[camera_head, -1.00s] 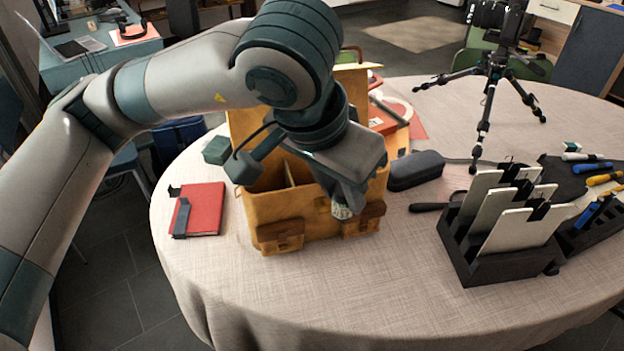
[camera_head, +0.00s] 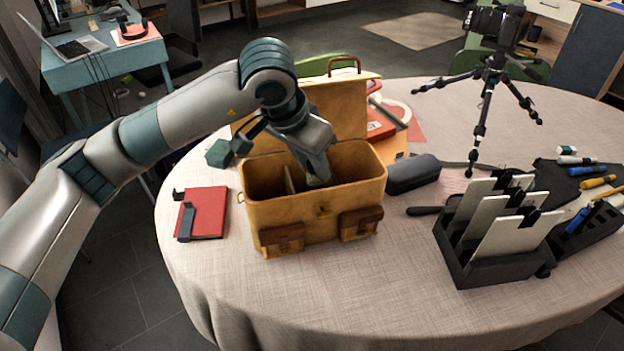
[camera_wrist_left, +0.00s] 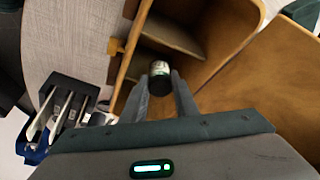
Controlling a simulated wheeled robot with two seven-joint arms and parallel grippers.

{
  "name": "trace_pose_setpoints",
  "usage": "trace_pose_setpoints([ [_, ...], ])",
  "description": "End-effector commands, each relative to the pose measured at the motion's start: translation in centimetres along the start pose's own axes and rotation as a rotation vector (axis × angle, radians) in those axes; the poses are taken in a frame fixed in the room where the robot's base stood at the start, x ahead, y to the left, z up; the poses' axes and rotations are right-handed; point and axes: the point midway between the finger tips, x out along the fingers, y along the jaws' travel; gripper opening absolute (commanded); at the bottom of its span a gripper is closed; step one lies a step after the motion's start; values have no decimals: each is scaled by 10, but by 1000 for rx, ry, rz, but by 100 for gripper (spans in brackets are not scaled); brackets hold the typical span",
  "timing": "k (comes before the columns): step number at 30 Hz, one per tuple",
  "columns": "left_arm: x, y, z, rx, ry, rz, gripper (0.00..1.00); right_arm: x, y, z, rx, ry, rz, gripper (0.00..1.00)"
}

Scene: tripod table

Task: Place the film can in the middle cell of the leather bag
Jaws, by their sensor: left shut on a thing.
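The open tan leather bag (camera_head: 285,222) stands on the table, its lid raised at the back. One divider (camera_head: 289,181) shows inside; others may be hidden behind my arm. My left gripper (camera_head: 315,176) points down into the bag's mouth, right of that divider. It is shut on the film can (camera_wrist_left: 159,75), a small dark cylinder with a pale label, between the two fingertips in the left wrist view. The can's end shows faintly in the head view (camera_head: 314,183). The wrist view also shows the bag's compartments (camera_wrist_left: 172,35) beyond the can. My right gripper is not in view.
A red notebook (camera_head: 209,214) lies left of the bag. A dark case (camera_head: 413,173) lies right of it. A black rack (camera_head: 470,262) with pale plates and a tripod (camera_head: 483,112) stand further right. The table's front is clear.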

Motion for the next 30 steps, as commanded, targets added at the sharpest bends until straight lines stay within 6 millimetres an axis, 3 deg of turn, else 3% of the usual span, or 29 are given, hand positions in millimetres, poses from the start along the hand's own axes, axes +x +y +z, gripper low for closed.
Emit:
trace_pose_setpoints([
  [4,16,0,7,-1,-1,1,5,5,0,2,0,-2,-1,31],
  [17,21,0,9,-1,0,-1,5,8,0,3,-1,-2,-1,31],
  [23,38,1,16,-2,-2,2,5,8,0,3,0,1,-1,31],
  [30,52,-6,17,-2,0,0,5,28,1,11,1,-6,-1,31],
])
